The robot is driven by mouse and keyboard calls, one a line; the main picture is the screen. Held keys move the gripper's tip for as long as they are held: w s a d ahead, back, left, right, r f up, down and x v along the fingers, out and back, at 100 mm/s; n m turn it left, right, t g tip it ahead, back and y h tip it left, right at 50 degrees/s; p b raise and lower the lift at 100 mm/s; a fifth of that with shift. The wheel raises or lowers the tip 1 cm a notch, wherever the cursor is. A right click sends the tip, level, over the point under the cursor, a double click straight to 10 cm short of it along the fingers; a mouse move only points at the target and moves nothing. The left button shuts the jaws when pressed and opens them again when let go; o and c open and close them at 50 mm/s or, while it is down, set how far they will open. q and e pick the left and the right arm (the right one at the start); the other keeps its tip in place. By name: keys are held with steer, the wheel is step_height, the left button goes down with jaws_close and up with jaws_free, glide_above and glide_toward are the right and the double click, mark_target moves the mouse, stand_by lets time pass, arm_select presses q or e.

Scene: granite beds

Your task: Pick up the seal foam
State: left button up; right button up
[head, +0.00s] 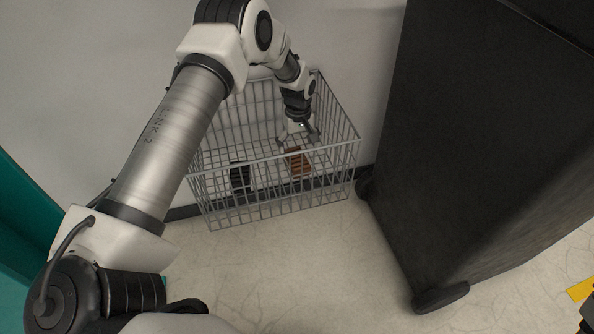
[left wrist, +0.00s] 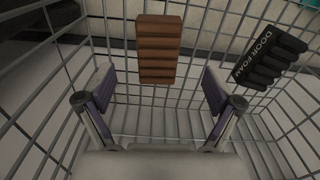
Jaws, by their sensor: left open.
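A brown ribbed foam block (head: 299,164) stands in a wire basket (head: 282,209); it also shows in the left wrist view (left wrist: 158,50). I see no label on it, so I cannot confirm that it is the seal foam. A black ribbed block (head: 240,178) is to its left in the head view; in the left wrist view this block (left wrist: 268,58) is lettered "DOOR FOAM". My left gripper (head: 298,137) reaches down into the basket, open and empty. In the left wrist view its fingers (left wrist: 159,88) are wide apart, and the brown block shows ahead, between their lines.
The basket's wire walls surround my left gripper closely. A wall (head: 120,60) stands behind the basket. A large dark cabinet (head: 480,150) on feet stands to the right. The pale floor (head: 290,270) in front is clear.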

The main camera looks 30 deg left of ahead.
arm_select(q)
steer(key=f+b, duration=0.1)
steer(key=f, duration=0.1)
steer(key=f+b, duration=0.1)
steer(key=f, duration=0.2)
steer(key=f+b, duration=0.1)
steer(key=f, duration=0.2)
steer(key=shift+w+a, duration=0.1)
steer(key=shift+w, duration=0.15)
steer(key=shift+r, duration=0.2)
steer(key=shift+c, duration=0.4)
steer(key=c, duration=0.9)
